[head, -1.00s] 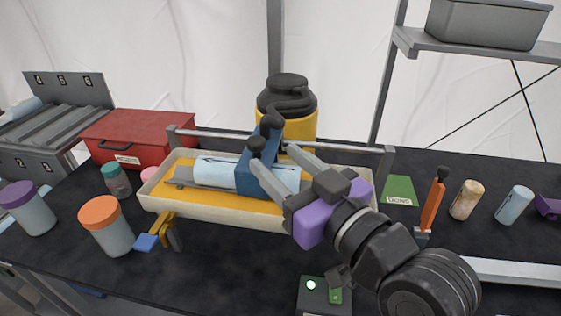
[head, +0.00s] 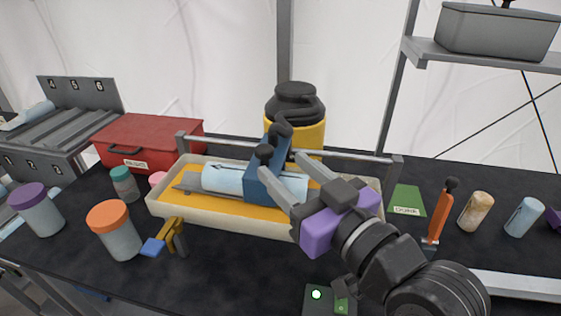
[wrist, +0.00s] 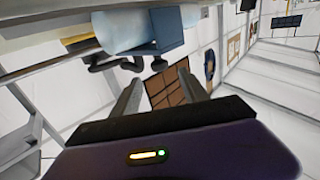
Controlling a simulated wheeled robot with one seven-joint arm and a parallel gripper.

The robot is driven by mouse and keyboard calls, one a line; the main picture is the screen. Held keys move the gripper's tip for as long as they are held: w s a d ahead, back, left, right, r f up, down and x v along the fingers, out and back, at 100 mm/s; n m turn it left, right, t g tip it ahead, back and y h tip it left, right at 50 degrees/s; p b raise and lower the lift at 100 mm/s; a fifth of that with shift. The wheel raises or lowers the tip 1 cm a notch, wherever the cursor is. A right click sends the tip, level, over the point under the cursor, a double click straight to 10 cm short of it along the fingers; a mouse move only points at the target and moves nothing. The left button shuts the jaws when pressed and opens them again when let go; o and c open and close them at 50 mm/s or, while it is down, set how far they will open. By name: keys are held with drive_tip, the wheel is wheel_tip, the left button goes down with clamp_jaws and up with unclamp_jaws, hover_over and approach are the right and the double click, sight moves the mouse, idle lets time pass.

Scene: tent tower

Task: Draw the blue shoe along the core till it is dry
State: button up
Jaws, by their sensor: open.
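The blue shoe (head: 261,180) is a dark blue block with two black knobs, sitting across the pale blue core (head: 225,179). The core lies lengthwise in a cream tray (head: 240,229) with an orange-yellow floor. Core shows on both sides of the shoe, and a dark line marks its left part. My gripper (head: 280,164) is open, its two grey fingers reaching to the shoe from the front right. In the wrist view the shoe (wrist: 166,30) and core (wrist: 120,32) lie beyond the fingertips. I cannot tell whether the fingers touch the shoe, or whether the core is wet.
A rail (head: 225,147) runs behind the tray, with a yellow, black-topped canister (head: 296,110) beyond. A red box (head: 150,143) and lidded jars stand left. A yellow-and-blue clamp (head: 172,238) stands in front.

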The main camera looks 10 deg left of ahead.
sight(269, 153)
drive_tip(key=shift+p+x, duration=0.6)
drive_tip(key=shift+x, duration=3.3)
clamp_jaws()
